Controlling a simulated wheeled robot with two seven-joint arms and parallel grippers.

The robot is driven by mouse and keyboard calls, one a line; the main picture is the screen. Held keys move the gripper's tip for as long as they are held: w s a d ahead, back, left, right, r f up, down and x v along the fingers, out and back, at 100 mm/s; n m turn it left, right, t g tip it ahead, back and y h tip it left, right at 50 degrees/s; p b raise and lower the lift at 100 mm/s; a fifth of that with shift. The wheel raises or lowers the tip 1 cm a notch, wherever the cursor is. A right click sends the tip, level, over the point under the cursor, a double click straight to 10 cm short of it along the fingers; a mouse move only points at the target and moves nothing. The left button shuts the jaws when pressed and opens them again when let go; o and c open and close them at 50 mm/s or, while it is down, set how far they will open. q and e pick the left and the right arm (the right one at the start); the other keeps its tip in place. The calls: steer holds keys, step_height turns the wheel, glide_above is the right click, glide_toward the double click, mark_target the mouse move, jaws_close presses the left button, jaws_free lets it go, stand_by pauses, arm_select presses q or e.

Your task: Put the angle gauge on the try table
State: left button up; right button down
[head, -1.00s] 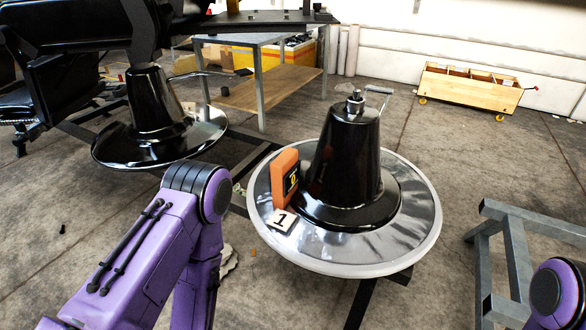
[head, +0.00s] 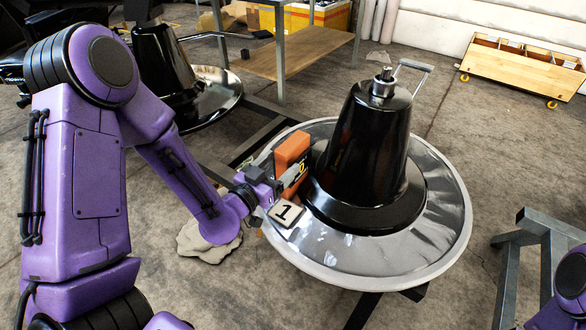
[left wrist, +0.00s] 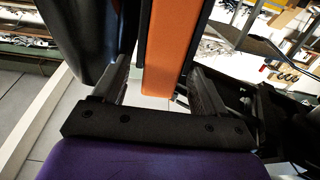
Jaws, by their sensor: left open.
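The angle gauge (head: 291,156) is an orange block with a dark face and yellow marking. It stands upright on the grey disc base (head: 430,245), against the black cone's left side. My left gripper (head: 277,180) is at the gauge and partly hides it. In the left wrist view the orange gauge (left wrist: 172,45) rises between the two dark fingers (left wrist: 160,88), which are open with gaps beside it. My right gripper is out of view. A metal-legged table with a wooden shelf (head: 290,55) stands behind; I cannot tell whether it is the try table.
A tile marked 1 (head: 286,213) lies on the disc beside my left gripper. The black cone (head: 365,145) rises close by. Another black pedestal (head: 165,60) stands at back left. A grey metal frame (head: 545,240) is at right, a wooden crate (head: 525,68) at back right.

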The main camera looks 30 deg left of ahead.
arm_select(q)
steer(key=w, duration=0.4)
steer(key=shift+w+d+f+b, duration=0.15)
steer(key=shift+w+d+b, duration=0.1)
steer(key=shift+w+b, duration=0.15)
jaws_close()
